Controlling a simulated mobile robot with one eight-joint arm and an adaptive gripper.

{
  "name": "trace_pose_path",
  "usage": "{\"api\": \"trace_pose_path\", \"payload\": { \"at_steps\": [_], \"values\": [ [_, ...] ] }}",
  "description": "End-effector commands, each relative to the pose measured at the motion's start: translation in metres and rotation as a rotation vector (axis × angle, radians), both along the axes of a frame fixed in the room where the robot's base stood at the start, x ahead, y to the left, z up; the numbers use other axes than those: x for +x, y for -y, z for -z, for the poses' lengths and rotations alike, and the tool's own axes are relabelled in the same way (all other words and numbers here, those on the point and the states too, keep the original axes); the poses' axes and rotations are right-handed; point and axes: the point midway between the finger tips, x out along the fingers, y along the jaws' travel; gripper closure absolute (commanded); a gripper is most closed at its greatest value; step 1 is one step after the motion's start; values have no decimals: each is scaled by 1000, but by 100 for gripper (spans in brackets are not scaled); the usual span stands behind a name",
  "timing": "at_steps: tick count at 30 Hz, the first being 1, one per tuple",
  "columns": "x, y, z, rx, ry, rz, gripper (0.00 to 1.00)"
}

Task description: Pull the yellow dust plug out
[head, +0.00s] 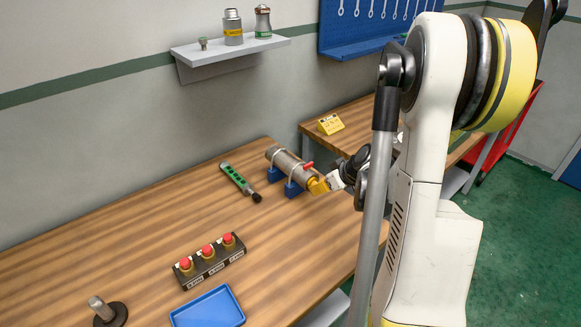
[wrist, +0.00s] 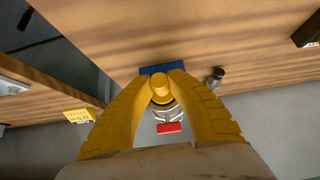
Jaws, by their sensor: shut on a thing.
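The yellow dust plug (wrist: 160,85) shows in the wrist view between the fingertips of my gripper (wrist: 161,82). My gripper's yellow fingers are shut on it from both sides. In the head view, my gripper (head: 324,185) is at the right end of a grey metal pipe (head: 284,161), where finger and plug are hard to tell apart. I cannot tell whether the plug is fully seated.
A box with red buttons (head: 209,254) and a blue tray (head: 208,308) are nearer. A yellow sign (head: 330,124) stands on the table behind. A shelf (head: 230,48) hangs on the wall.

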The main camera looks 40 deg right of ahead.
Motion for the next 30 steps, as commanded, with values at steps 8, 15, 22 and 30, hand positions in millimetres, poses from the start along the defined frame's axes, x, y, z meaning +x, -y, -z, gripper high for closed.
{"api": "trace_pose_path", "payload": {
  "at_steps": [8, 15, 22, 30],
  "values": [
    [-7, 0, 1, 0, -3, -1, 100],
    [-11, 0, 1, 0, -3, -1, 100],
    [-18, 2, 1, 0, -2, 1, 100],
    [-33, 3, 1, 0, -1, 1, 100]
  ]
}}
